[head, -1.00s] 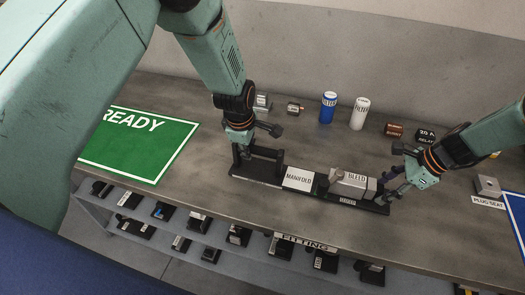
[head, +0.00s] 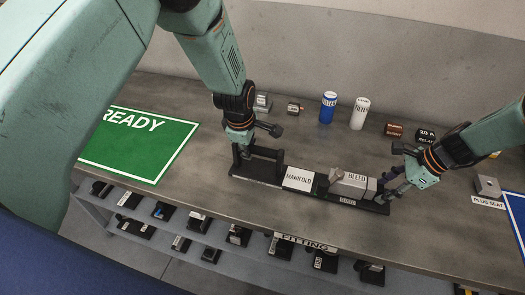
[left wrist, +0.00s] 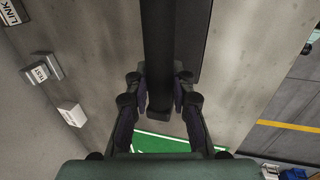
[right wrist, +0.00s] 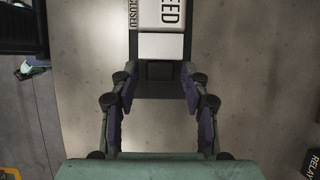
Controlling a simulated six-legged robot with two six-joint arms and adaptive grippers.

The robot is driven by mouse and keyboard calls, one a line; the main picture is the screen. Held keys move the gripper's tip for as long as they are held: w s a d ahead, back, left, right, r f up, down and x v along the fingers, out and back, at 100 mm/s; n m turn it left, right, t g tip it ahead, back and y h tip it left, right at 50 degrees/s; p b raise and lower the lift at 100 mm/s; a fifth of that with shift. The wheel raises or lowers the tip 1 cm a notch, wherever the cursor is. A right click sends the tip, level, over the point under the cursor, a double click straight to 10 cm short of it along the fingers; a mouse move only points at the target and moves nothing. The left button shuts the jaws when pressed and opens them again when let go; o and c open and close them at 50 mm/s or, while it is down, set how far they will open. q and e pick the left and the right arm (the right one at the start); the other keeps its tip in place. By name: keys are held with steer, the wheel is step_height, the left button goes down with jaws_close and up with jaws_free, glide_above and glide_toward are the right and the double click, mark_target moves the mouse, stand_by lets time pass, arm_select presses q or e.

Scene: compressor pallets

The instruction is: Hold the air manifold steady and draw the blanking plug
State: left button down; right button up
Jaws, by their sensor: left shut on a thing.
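The air manifold (head: 298,179) is a long dark bar on the bench, with a white MANIFOLD label and a dark upright handle at its left end. My left gripper (head: 243,152) is shut on that handle; in the left wrist view its fingers (left wrist: 160,98) flank the dark bar. A grey block (head: 350,186) marked BLEED sits at the manifold's right end. My right gripper (head: 388,186) is at that end. In the right wrist view its fingers (right wrist: 157,88) stand open either side of a small dark block (right wrist: 160,71), apparently the blanking plug, with gaps on both sides.
A green READY mat (head: 140,145) lies at left. A grey block stands by the PLUG SEAT label (head: 488,201) at right. Blue (head: 328,107) and white (head: 360,114) filters and a relay (head: 425,137) stand behind. A shelf (head: 210,240) of dark parts runs below the front edge.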

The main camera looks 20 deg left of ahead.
jaws_close()
stand_by(0.3)
steer(key=shift+d, duration=0.1)
steer(key=shift+d+f, duration=0.1)
steer(key=shift+d, duration=2.8)
